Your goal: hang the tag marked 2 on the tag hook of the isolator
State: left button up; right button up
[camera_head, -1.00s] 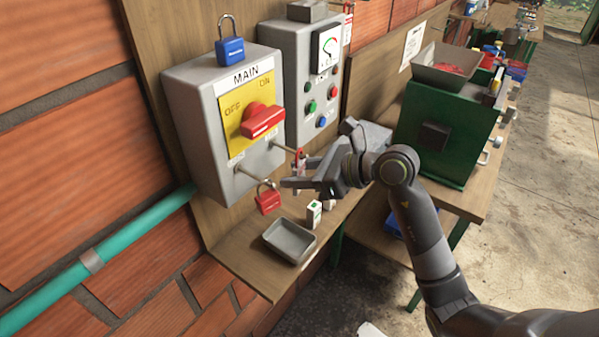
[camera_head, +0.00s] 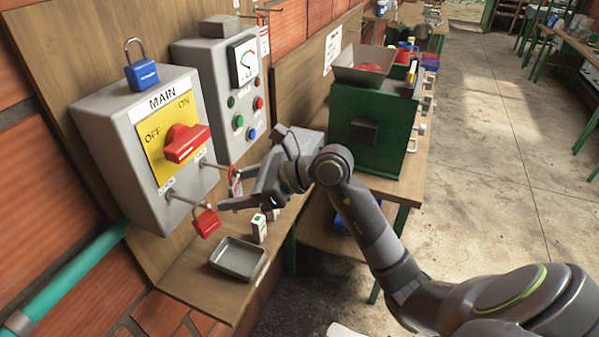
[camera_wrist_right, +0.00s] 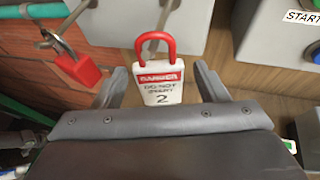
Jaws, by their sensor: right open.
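The tag marked 2 (camera_wrist_right: 162,84) is white with a red DANGER band and a red loop at its top. In the right wrist view the loop is around the grey tag hook (camera_wrist_right: 158,18), and the tag hangs upright below it. My right gripper (camera_wrist_right: 161,73) is open, one finger on each side of the tag, with gaps visible. In the head view the tag (camera_head: 236,181) is small and partly hidden by my gripper. The isolator (camera_head: 118,165) is the grey MAIN box with a red handle (camera_head: 186,143). My left gripper is out of view.
A red padlock (camera_head: 206,222) hangs on the isolator's lock rod, left of my right gripper. Below are a metal tray (camera_head: 238,258) and a small white box (camera_head: 259,228) on the shelf. A blue padlock (camera_head: 141,73) sits on top of the isolator. The green pulper (camera_head: 372,125) stands to the right.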

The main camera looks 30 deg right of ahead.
jog(key=b+v, duration=0.4)
jog(key=v, duration=1.2)
jog(key=shift+s+d, duration=0.15)
jog(key=shift+d, duration=0.05)
jog(key=shift+r, duration=0.15)
dwell(0.3)
